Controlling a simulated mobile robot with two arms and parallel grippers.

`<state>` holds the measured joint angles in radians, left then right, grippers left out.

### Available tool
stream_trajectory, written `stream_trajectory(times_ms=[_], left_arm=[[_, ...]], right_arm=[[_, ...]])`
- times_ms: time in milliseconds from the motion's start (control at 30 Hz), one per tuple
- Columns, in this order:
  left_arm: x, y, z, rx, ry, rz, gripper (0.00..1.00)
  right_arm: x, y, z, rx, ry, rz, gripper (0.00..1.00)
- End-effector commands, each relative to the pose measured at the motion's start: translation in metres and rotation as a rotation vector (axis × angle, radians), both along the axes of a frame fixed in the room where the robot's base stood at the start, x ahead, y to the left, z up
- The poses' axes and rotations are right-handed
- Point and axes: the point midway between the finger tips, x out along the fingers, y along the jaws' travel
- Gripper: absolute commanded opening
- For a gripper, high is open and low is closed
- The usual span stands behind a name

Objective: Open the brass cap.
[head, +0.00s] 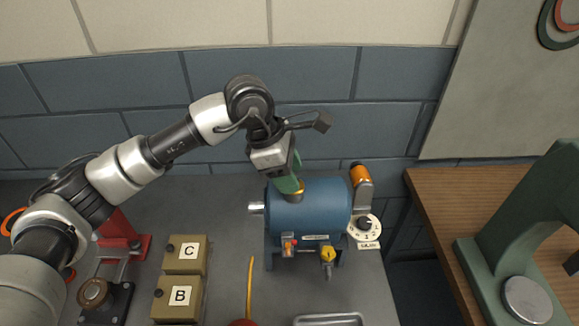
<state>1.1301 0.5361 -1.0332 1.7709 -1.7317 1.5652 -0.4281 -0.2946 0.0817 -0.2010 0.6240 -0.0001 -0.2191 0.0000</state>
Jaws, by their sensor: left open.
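A blue cylindrical casing (325,208) lies on its side on the grey bench in the head view. A brass cap or collar (295,197) sits on its top toward the left end, and only its lower rim shows. My left gripper (290,186) reaches in from the left and is right above the brass cap, pointing down. Its green fingers are open and hide most of the cap. Whether the fingers touch the cap or stand around it cannot be told. My right gripper is not in view.
Boxes marked C (186,254) and B (178,297) stand left of the casing. A green machine (505,230) stands on the wooden table (437,185).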

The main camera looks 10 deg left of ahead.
Motion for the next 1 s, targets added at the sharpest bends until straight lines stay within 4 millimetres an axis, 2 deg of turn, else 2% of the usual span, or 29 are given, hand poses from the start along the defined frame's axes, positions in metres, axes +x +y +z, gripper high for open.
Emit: stream_trajectory(times_ms=[300,600,1000], left_arm=[[-0.0001,-0.0013,-0.0034,0.0,0.001,-0.001,0.47],[-0.0002,-0.0012,-0.003,0.0,0.0,-0.001,0.01],[0.0039,-0.0008,-0.0013,-0.016,0.076,0.0,0.0]], right_arm=[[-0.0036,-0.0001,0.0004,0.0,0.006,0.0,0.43],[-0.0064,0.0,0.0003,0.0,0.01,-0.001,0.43],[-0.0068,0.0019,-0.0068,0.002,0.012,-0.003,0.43]])
